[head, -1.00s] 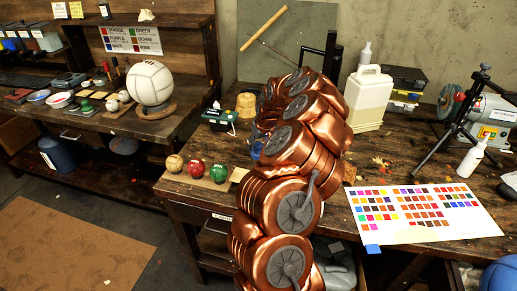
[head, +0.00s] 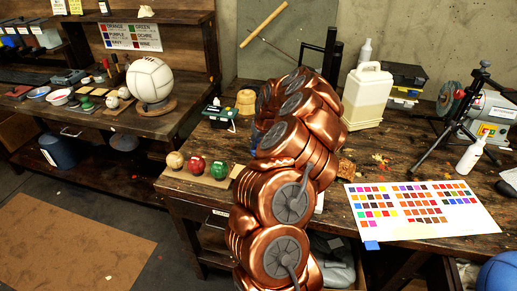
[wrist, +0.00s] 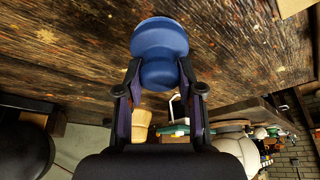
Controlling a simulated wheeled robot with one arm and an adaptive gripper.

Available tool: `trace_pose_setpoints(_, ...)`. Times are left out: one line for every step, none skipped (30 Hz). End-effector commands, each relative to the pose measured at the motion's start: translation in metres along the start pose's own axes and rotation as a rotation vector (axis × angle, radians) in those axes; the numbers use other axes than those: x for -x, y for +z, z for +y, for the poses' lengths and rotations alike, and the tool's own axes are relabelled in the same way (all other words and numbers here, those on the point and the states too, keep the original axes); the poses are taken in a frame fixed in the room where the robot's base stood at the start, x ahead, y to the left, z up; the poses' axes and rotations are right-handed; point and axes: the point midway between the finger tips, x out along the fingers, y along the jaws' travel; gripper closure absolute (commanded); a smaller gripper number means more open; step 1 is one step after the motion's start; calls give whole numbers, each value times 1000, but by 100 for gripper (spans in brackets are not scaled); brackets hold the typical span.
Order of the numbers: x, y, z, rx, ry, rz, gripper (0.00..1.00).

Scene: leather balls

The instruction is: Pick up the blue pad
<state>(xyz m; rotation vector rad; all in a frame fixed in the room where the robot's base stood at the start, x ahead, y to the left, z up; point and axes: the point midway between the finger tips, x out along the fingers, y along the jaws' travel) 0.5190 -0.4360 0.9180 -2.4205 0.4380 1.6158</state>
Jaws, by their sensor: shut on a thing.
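The blue pad (wrist: 160,42) is a rounded blue piece with a narrower knob-like part. In the wrist view it sits between the fingertips of my gripper (wrist: 160,72), which is shut on it. The dark wooden tabletop (wrist: 70,45) fills the picture behind it; I cannot tell whether the pad touches the wood. In the head view my copper-coloured arm hides the gripper; only a small blue patch shows at the arm's left edge, and I cannot tell whether it is the pad.
A white jug (head: 367,95), a tripod (head: 470,115) and a colour chart (head: 420,212) are to the right.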

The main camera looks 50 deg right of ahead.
Motion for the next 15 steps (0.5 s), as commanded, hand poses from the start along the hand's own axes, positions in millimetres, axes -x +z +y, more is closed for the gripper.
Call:
trace_pose_setpoints(0,0,0,0,0,0,96)
trace_pose_setpoints(0,0,0,0,0,0,98)
trace_pose_setpoints(0,0,0,0,0,0,98)
trace_pose_setpoints(0,0,0,0,0,0,98)
trace_pose_setpoints(0,0,0,0,0,0,98)
trace_pose_setpoints(0,0,0,0,0,0,98)
trace_pose_setpoints(0,0,0,0,0,0,98)
trace_pose_setpoints(0,0,0,0,0,0,98)
trace_pose_setpoints(1,0,0,0,0,0,98)
trace_pose_setpoints(2,-1,0,0,1,1,98)
trace_pose_setpoints(3,-2,0,0,1,2,98)
trace_pose_setpoints(6,-3,1,1,2,3,98)
trace_pose_setpoints(9,-5,1,1,2,3,98)
trace_pose_setpoints(12,-6,1,1,3,3,98)
trace_pose_setpoints(17,-8,1,1,2,2,98)
